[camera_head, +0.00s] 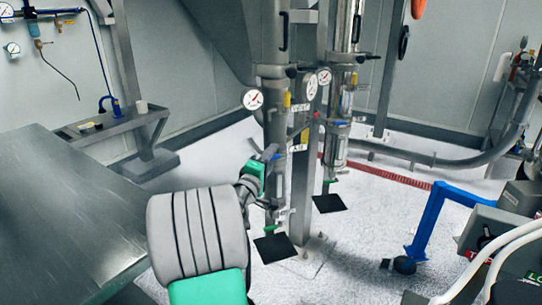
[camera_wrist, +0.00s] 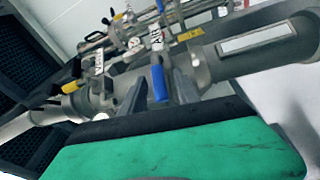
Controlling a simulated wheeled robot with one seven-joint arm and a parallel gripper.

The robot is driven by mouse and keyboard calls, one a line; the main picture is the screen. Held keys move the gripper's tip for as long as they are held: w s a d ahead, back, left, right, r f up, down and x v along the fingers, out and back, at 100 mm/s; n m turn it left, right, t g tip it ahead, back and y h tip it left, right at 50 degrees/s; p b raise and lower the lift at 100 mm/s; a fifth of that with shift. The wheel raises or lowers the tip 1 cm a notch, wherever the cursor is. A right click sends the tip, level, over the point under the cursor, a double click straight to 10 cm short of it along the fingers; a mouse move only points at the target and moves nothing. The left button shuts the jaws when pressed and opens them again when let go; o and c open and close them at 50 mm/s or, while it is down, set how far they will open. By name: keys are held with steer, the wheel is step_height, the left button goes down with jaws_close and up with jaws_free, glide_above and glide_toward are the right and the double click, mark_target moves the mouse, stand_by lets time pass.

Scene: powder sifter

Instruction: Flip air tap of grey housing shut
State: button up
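A grey metal housing (camera_wrist: 262,57) crosses the wrist view as a cylinder with a pale window slot; in the head view, it seems to be part of the upright column (camera_head: 273,100). A small tap with a blue lever (camera_wrist: 160,84) sits beside it, the lever pointing down in the wrist picture. My gripper (camera_wrist: 157,92) has its two dark fingers apart, one each side of the blue lever. Whether either finger touches the lever I cannot tell. In the head view my gripper (camera_head: 268,153) is close against the column, and the tap is not clear there.
A second, similar column (camera_head: 338,110) stands just to the right. Round gauges (camera_head: 253,99) and yellow-handled parts crowd the fittings near my gripper. A steel table (camera_head: 60,215) is at left, a blue frame (camera_head: 433,215) at right. White floor lies between.

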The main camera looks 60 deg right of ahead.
jaws_close()
stand_by(1.4)
